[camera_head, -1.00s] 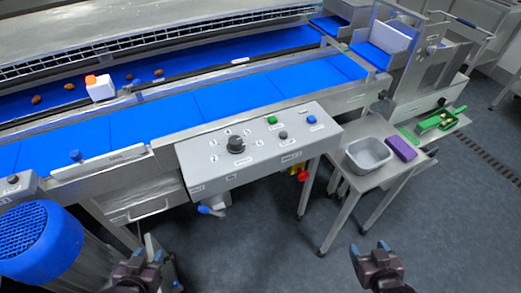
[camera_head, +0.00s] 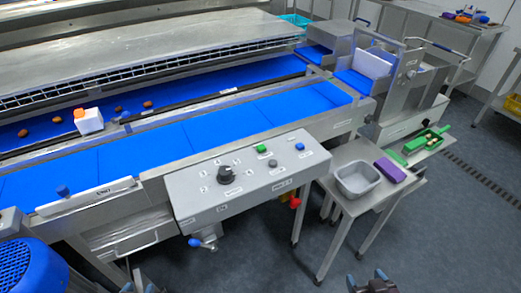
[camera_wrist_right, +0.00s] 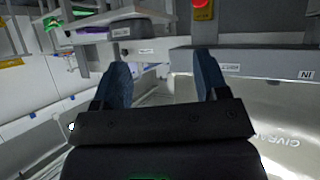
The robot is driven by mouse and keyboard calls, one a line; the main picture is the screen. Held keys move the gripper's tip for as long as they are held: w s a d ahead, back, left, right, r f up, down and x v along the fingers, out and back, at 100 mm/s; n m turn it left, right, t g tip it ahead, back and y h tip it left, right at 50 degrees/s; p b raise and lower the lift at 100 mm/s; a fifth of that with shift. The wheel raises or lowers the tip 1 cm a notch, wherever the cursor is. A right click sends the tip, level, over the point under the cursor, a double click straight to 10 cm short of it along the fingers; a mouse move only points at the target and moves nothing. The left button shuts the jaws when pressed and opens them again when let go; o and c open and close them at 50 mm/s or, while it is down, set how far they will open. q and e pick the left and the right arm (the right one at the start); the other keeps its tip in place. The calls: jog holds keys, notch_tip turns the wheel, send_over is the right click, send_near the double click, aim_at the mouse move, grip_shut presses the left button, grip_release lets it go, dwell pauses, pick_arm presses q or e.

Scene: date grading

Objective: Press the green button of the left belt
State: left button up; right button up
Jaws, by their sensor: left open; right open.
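A grey control panel (camera_head: 204,198) on the front of the blue belt machine carries a green button (camera_head: 262,149), a black knob (camera_head: 225,174), a grey button (camera_head: 274,163) and a blue button (camera_head: 299,146). Its labels are too small to read. My left gripper (camera_head: 139,288) barely shows at the bottom edge, below and left of the panel, apart from it. My right gripper (camera_head: 369,281) is at the bottom right, below the panel and away from it. In the right wrist view its blue fingertips (camera_wrist_right: 162,80) stand apart with nothing between them.
A blue belt (camera_head: 145,147) runs behind the panel. A white block with an orange top (camera_head: 89,122) and several dates (camera_head: 119,109) lie further back. A side table holds a grey bin (camera_head: 345,187) and a purple block (camera_head: 391,170). A blue motor housing (camera_head: 28,268) fills the lower left.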

jog(key=shift+w+r, duration=0.2)
jog(key=shift+w, duration=0.15)
